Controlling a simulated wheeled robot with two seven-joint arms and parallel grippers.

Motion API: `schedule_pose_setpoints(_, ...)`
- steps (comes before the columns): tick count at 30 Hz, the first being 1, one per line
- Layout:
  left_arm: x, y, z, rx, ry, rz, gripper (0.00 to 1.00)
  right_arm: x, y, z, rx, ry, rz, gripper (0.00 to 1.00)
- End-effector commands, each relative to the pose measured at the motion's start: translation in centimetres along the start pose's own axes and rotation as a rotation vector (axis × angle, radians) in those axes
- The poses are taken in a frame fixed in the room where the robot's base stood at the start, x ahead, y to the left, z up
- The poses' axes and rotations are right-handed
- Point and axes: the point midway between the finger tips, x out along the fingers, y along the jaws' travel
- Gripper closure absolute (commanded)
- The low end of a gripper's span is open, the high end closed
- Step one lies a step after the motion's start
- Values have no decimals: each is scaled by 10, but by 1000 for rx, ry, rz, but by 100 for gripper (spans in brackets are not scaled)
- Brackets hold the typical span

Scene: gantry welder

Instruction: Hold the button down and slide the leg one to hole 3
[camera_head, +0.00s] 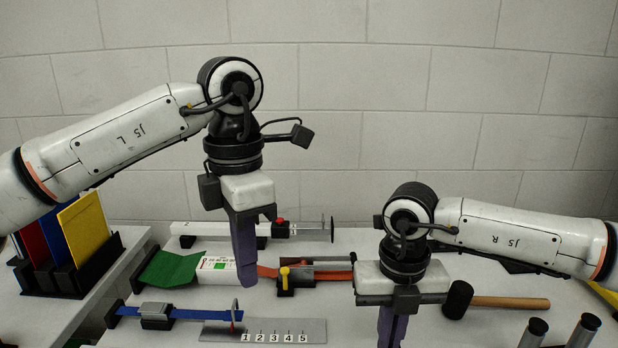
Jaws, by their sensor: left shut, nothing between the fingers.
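A white bar (200,228) with a red button (280,228) lies at the back of the table, with a thin upright disc (332,229) at its right end. At the front, a blue strip (190,313) runs through a grey clamp to a small upright disc (235,313) by a grey plate (312,329) numbered 1 to 5. I cannot tell which part is the leg. My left gripper (246,282) is shut and empty, pointing down in front of the white bar and hiding part of the table. My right gripper (392,328) points down at the bottom edge; its fingertips are out of frame.
A white scale block (216,270) with a green flap and an orange strip leads to a yellow-knobbed clamp (284,278) in the middle. A rack of coloured panels (82,232) stands left. A mallet (500,302) and dark-topped posts (583,330) are at right.

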Motion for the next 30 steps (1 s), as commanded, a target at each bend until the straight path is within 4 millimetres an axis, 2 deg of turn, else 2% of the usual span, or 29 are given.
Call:
schedule_pose_setpoints(3,-12,0,0,-1,-1,1,100,-2,1,2,0,-6,3,100)
schedule_pose_setpoints(6,-15,0,0,-1,0,0,100,-2,1,2,0,-6,3,100)
schedule_pose_setpoints(30,-14,0,0,0,0,0,100,-2,-7,2,2,-6,1,100)
